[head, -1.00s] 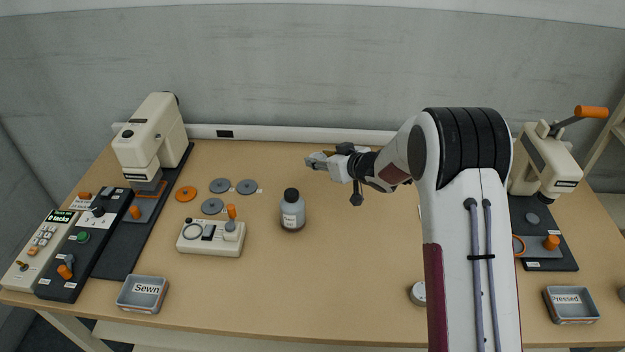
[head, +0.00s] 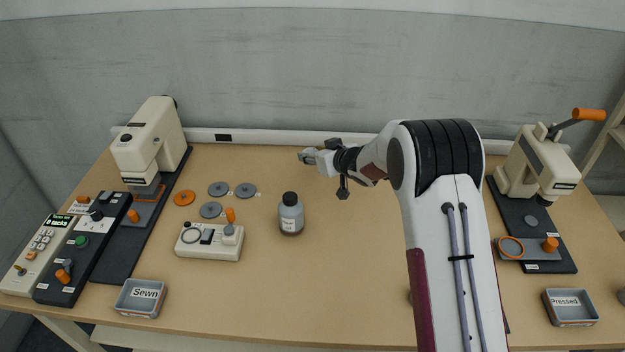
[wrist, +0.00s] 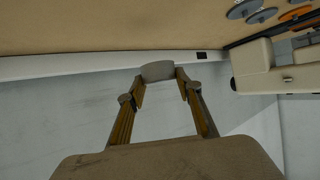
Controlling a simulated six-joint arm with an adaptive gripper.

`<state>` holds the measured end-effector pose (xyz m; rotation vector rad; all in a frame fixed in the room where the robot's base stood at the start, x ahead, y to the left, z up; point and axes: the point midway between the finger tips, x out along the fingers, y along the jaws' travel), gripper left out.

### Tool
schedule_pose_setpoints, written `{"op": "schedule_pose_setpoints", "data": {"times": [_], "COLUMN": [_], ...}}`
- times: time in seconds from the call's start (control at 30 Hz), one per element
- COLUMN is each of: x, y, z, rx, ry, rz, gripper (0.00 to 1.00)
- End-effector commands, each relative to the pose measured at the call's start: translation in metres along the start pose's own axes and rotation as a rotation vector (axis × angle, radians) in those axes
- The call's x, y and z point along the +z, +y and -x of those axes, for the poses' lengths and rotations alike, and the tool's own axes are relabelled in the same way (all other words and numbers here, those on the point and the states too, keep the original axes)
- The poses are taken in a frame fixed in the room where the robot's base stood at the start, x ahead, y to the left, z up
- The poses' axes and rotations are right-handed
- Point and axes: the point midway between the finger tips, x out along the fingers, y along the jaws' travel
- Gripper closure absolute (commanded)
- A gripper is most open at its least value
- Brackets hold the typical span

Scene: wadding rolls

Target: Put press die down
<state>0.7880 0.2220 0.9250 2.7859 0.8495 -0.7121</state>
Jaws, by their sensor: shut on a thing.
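My gripper (head: 308,157) is held out above the back of the table, pointing left, well clear of the surface. In the wrist view its two fingers (wrist: 158,76) are shut on a small grey rounded piece (wrist: 158,70), which I take to be the press die. Only its edge shows, between the fingertips. In the head view the held piece is too small to make out clearly. The hand press (head: 540,165) stands at the right, on a black base with a grey disc (head: 530,221), an orange ring (head: 511,247) and an orange knob (head: 550,244).
Grey discs (head: 245,190) and an orange disc (head: 184,198) lie at the left middle.

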Motion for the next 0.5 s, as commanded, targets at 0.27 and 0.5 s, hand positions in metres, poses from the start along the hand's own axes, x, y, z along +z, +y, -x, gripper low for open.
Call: {"op": "schedule_pose_setpoints", "data": {"times": [0.27, 0.5], "x": [0.032, 0.044], "y": [0.0, 0.001], "z": [-0.018, -0.025], "rx": [0.0, 0.001], "ry": [0.001, 0.002], "rz": [-0.002, 0.001], "gripper": [0.96, 0.96]}}
